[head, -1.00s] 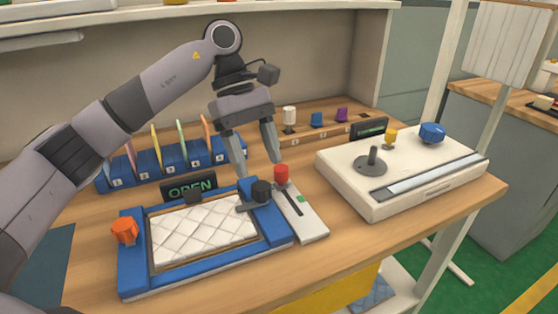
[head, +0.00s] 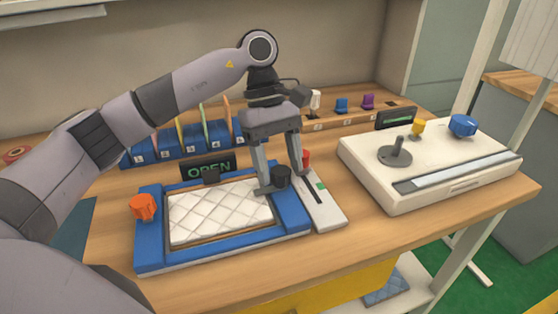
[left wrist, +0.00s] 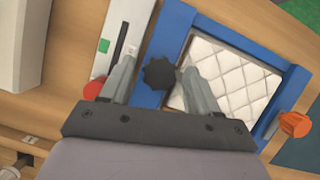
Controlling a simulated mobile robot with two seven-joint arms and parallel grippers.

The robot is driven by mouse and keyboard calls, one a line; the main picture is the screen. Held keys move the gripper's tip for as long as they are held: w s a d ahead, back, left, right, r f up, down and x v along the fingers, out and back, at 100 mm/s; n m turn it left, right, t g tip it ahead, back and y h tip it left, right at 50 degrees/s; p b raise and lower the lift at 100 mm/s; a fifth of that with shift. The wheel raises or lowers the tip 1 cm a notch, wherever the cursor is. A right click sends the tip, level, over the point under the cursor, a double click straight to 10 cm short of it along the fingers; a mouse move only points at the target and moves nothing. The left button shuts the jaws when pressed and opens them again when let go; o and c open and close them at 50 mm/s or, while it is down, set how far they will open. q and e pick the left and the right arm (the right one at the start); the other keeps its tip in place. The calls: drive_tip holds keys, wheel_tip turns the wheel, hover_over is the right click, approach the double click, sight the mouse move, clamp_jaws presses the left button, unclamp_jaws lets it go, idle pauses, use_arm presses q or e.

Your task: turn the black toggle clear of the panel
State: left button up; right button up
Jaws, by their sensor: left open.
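The black toggle (head: 282,175) stands on the right side of the blue frame (head: 150,260), at the edge of the white quilted panel (head: 220,210). In the left wrist view its round ribbed knob (left wrist: 159,73) lies between my fingertips. My left gripper (head: 283,181) is open and low, with one finger on each side of the knob. I cannot tell whether the fingers touch it. The toggle's arm is mostly hidden by a finger. My right gripper is not in view.
An orange knob (head: 144,207) is at the frame's left. A sign reading OPEN (head: 208,167) stands behind. A red knob (head: 305,158) on a white slider box (head: 325,212) is close to my right-hand finger. A white joystick console (head: 430,170) stands at right.

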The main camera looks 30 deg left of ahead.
use_arm(q)
drive_tip(key=c, duration=1)
drive_tip(key=shift+c, duration=0.2)
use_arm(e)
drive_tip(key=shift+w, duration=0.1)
